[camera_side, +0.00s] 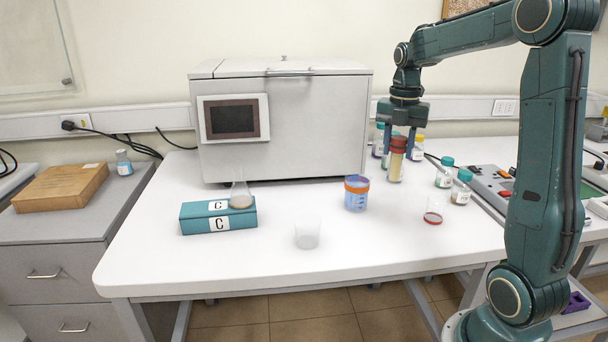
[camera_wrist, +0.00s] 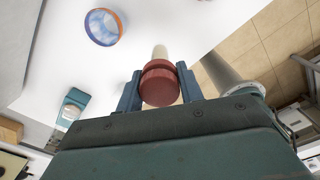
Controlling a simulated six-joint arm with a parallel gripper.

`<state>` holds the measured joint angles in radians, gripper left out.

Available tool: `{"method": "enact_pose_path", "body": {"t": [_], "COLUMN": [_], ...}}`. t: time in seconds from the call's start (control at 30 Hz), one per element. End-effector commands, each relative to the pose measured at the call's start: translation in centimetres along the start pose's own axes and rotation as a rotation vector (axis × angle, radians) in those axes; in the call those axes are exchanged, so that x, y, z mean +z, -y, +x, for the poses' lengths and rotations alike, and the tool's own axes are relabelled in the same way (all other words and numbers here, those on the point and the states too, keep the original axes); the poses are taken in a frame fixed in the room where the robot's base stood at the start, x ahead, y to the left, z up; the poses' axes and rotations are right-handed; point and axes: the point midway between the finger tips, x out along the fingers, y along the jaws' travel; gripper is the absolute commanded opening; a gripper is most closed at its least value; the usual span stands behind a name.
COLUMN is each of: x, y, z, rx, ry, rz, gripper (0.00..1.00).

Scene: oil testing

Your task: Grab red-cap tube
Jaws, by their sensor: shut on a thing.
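The red-cap tube (camera_side: 396,163) stands upright on the right part of the white table in the side view. It has a dark red cap and a yellowish body. My gripper (camera_side: 398,144) points straight down over it, with its fingers on either side of the cap. In the wrist view the red cap (camera_wrist: 160,83) sits between the two blue-green fingers of my gripper (camera_wrist: 159,88), which are shut on it. I cannot tell whether the tube's bottom touches the table.
Capped bottles (camera_side: 444,172) stand right of and behind the tube. An orange-rimmed blue cup (camera_side: 356,193) is to its left, a small red-based dish (camera_side: 433,212) in front. A big grey machine (camera_side: 283,130) stands behind left. The front table is mostly clear around a clear beaker (camera_side: 307,233).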

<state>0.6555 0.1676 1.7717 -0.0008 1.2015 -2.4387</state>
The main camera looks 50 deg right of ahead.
Motion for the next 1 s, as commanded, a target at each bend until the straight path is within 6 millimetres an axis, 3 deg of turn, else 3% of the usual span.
{"method": "enact_pose_path", "body": {"t": [0.2, 0.4, 1.0], "x": [0.0, 0.0, 0.0], "y": [0.0, 0.0, 0.0], "z": [-4.1, -5.9, -6.6], "rx": [0.002, 0.001, 0.000], "ry": [0.003, 0.001, 0.000], "rz": [0.000, 0.000, 0.000], "gripper": [0.13, 0.13, 0.13]}}
